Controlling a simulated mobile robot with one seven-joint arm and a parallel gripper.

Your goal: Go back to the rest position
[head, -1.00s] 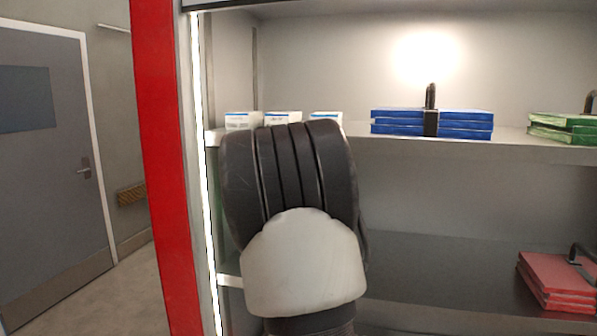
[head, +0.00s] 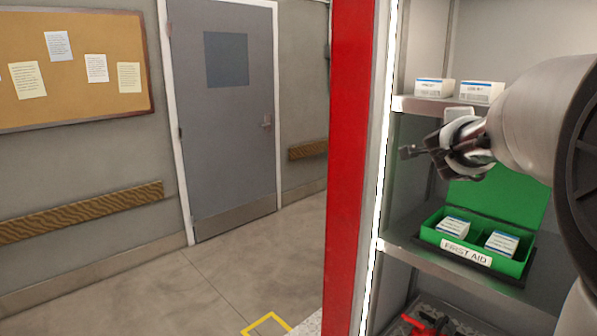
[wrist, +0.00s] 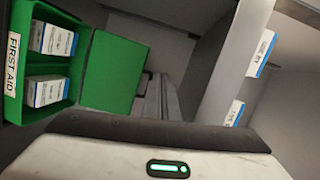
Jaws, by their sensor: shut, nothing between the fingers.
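My gripper (head: 408,152) is at the right in the head view, in front of the cabinet between the upper and middle shelves. It is shut and empty, with its fingertips toward the left. It is above and left of an open green first aid box (head: 485,258) that holds two white boxes. In the wrist view, the first aid box (wrist: 75,22) is at the upper left with its lid open, and the gripper is apart from it. My arm hides the right part of the cabinet in the head view.
White boxes (head: 434,87) stand on the upper shelf (head: 420,104), just above my gripper. A red cabinet post (head: 350,150) is left of it. A red-handled item (head: 425,325) lies low in the cabinet. Open floor (head: 190,290) and a closed grey door (head: 225,120) are at left.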

